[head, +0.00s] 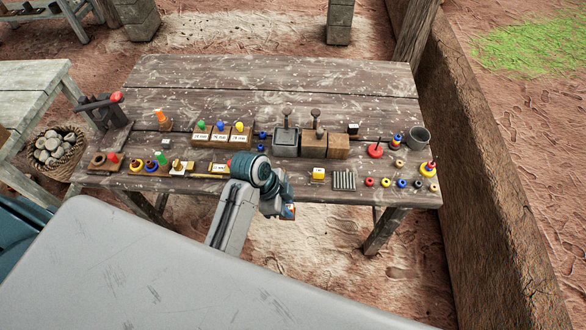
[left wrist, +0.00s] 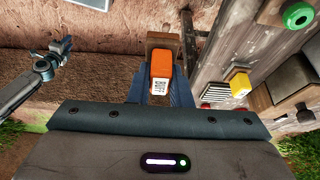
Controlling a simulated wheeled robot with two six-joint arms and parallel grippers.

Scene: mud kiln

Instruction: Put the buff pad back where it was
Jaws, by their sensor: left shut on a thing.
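My left gripper (left wrist: 162,82) is shut on the buff pad (left wrist: 161,66), an orange block with a white label that seems to read BUFF, joined to a brown wooden piece. In the head view my left gripper (head: 287,207) is at the table's front edge, right of centre, and mostly hides the pad (head: 290,212). The pad appears held in front of the table (head: 280,75), apart from its top. An arm with a dark gripper, seemingly my right gripper (left wrist: 64,48), shows at the left of the left wrist view; its jaws are too small to read.
Labelled wooden blocks with coloured knobs (head: 220,137) stand mid-table. Grey and wooden boxes with levers (head: 286,140) are to their right. A yellow block (head: 318,173), a slatted dark plate (head: 344,180) and small rings (head: 386,183) line the front right. A grey cup (head: 419,137) stands far right.

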